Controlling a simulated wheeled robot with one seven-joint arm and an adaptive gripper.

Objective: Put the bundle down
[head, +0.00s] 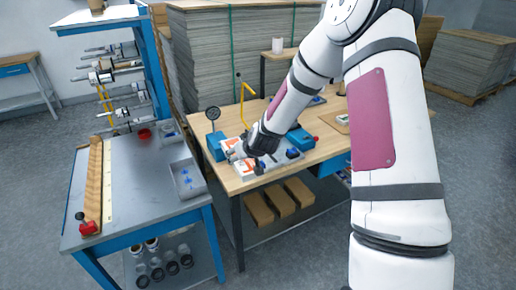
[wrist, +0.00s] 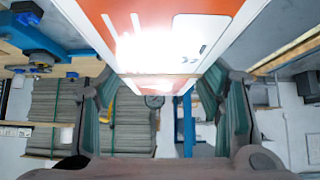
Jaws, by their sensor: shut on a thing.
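The bundle (wrist: 190,30) is orange and white with a bright glare on its face, and it fills the upper middle of the wrist view. My gripper (wrist: 158,80) is shut on it, with one finger at each side. In the head view my gripper (head: 240,153) is low over the left part of the wooden bench (head: 312,158), among orange and white pieces. The arm and small size hide the contact there. I cannot tell whether the bundle touches the surface below it.
A blue device (head: 217,146) and another blue device (head: 300,139) stand on either side of my gripper. A yellow lever (head: 243,103) rises behind. A grey table (head: 136,180) with a grey tray (head: 187,179) stands at the left. Stacked sheets (head: 215,65) stand behind the bench.

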